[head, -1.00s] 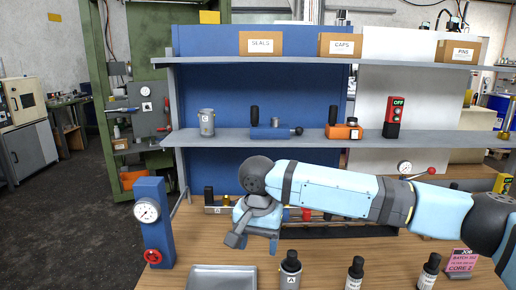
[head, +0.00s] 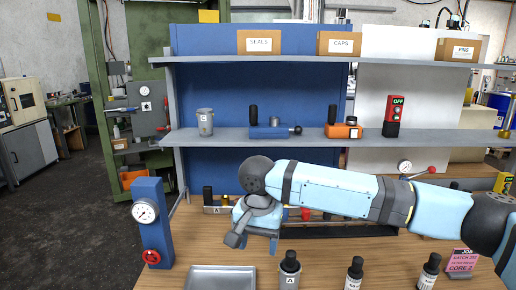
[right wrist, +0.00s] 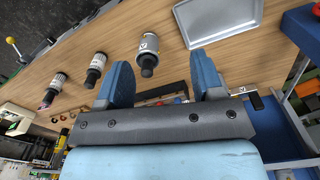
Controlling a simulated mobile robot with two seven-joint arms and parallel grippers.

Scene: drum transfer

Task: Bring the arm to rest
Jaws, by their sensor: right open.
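My right arm (head: 335,190) is light blue and grey and reaches in from the right of the head view, above the wooden bench (head: 215,250). My right gripper (head: 254,242) hangs at its left end in front of the shelf unit. In the right wrist view its two blue fingers (right wrist: 162,80) stand wide apart with nothing between them. A dark-capped cylinder marked A (head: 290,271) stands on the bench in front of the gripper, apart from it. It also shows in the right wrist view (right wrist: 146,48), beyond the fingers. My left gripper is not in view.
A shallow grey tray (head: 222,278) lies at the front. Two more black-capped cylinders (head: 355,272) (head: 429,271) stand to the right. A blue gauge post (head: 150,195) with a red knob stands at left. The shelf (head: 225,137) behind holds a grey can (head: 205,123) and devices.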

